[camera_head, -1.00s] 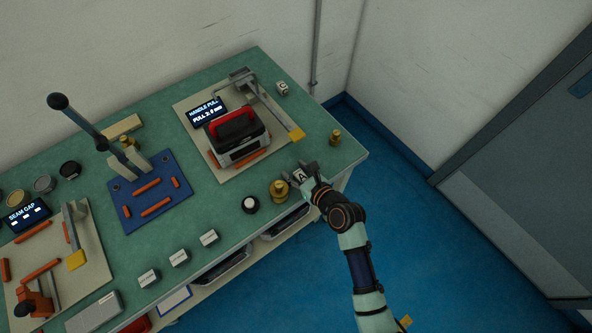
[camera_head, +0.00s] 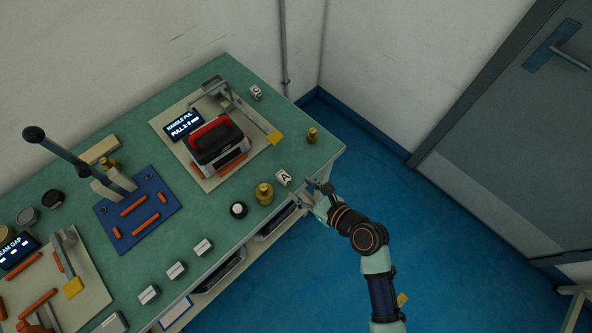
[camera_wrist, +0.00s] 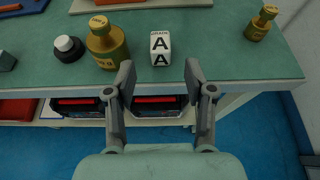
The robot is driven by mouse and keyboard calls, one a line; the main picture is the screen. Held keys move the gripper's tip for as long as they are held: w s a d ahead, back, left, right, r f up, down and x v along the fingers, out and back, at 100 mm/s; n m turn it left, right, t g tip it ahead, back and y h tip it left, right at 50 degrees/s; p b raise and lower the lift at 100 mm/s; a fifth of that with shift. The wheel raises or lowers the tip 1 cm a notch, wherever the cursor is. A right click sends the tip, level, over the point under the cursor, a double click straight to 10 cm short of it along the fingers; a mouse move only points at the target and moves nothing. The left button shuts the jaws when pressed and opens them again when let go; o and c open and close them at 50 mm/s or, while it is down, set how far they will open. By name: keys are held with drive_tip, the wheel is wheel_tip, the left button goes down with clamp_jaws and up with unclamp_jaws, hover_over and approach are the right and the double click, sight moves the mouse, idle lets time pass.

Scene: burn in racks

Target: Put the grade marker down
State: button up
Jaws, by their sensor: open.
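The grade marker (camera_head: 284,177) is a white block with a black letter A. It stands upright on the green bench near the front edge, right of a large brass weight. It also shows in the wrist view (camera_wrist: 160,46), apart from the fingers. My gripper (camera_head: 314,190) is open and empty just off the bench's front edge. In the wrist view my gripper (camera_wrist: 160,85) has its two fingers spread either side of the view, with the marker beyond their tips.
The brass weight (camera_head: 264,193) and a black-and-white knob (camera_head: 238,210) stand left of the marker. A red-handled case (camera_head: 215,143) sits on a fixture. Blue floor lies beyond the bench.

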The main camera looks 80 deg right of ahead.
idle(0.4)
drive_tip(key=w+a+r+n+y, duration=0.3)
drive_tip(key=w+a+r+n, duration=0.4)
drive_tip(key=n, duration=0.6)
drive_tip(key=w+a+r+n+y, duration=0.3)
drive_tip(key=w+a+r+n, duration=0.2)
drive_tip(key=w+a+n, duration=0.45)
drive_tip(key=w+a+r+n, duration=0.1)
drive_tip(key=a+r+n, duration=0.3)
drive_tip(key=a+n, duration=0.3)
drive_tip(key=w+a+r+n+t+y, duration=0.1)
drive_tip(key=a+r+n, duration=0.4)
drive_tip(key=n, duration=0.8)
drive_tip(key=shift+w+a+r, duration=0.25)
drive_tip(key=shift+a, duration=1)
wheel_tip(320, 180, up, 33)
drive_tip(key=p, duration=3.2)
drive_tip(key=shift+d+p, duration=0.15)
drive_tip(key=shift+p, duration=0.25)
